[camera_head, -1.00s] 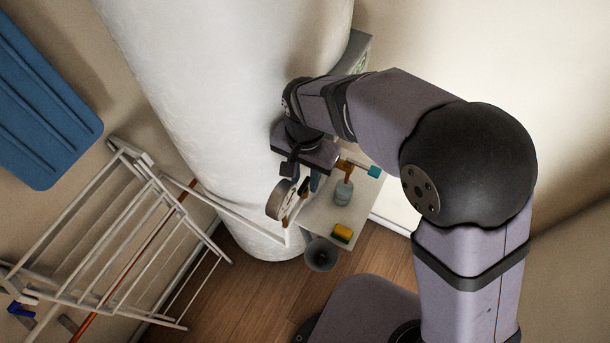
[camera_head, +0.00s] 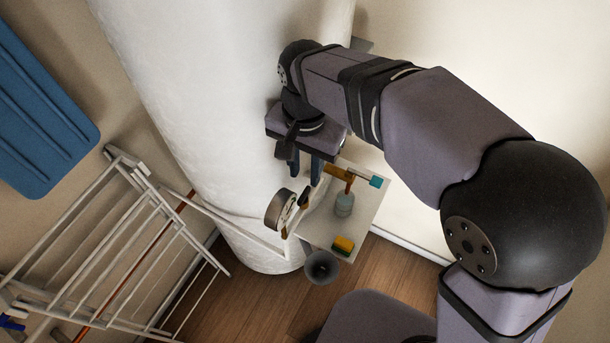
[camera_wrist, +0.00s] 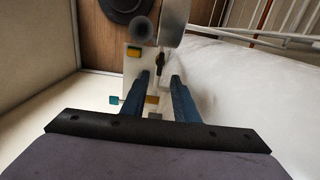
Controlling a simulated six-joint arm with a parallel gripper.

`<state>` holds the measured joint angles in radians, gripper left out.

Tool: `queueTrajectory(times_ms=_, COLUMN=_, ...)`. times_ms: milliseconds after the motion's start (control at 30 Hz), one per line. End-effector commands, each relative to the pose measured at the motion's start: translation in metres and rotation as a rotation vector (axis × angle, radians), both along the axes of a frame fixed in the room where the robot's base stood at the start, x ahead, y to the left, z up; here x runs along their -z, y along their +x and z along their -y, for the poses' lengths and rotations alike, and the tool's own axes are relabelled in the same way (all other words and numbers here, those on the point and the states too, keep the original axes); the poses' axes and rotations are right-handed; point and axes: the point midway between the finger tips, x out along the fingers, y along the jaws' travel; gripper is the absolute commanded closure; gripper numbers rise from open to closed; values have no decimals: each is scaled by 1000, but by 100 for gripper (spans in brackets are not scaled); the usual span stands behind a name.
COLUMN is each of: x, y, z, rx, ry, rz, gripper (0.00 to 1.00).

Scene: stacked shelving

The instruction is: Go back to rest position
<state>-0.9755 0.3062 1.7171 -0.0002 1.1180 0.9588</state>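My gripper (camera_head: 306,168) points down above the far side of a small white shelf (camera_head: 324,227), beside the white cylinder. In the wrist view its two blue fingers (camera_wrist: 160,90) stand apart with a gap between them. Nothing shows held between the fingers. My gripper is above the shelf's things and appears clear of them.
A drying rack (camera_head: 110,250) stands left. The large white cylinder (camera_head: 215,110) is close.

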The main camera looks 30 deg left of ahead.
Motion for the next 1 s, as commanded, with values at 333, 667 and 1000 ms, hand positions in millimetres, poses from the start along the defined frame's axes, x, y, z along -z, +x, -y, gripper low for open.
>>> queueTrajectory(times_ms=333, x=-2, y=0, z=0, rx=0, ry=1, rz=0, gripper=73)
queueTrajectory(times_ms=667, x=2, y=17, z=27, rx=8, ry=0, rz=0, gripper=73)
queueTrajectory(times_ms=1000, x=33, y=55, z=188, rx=27, ry=-1, rz=-1, gripper=73)
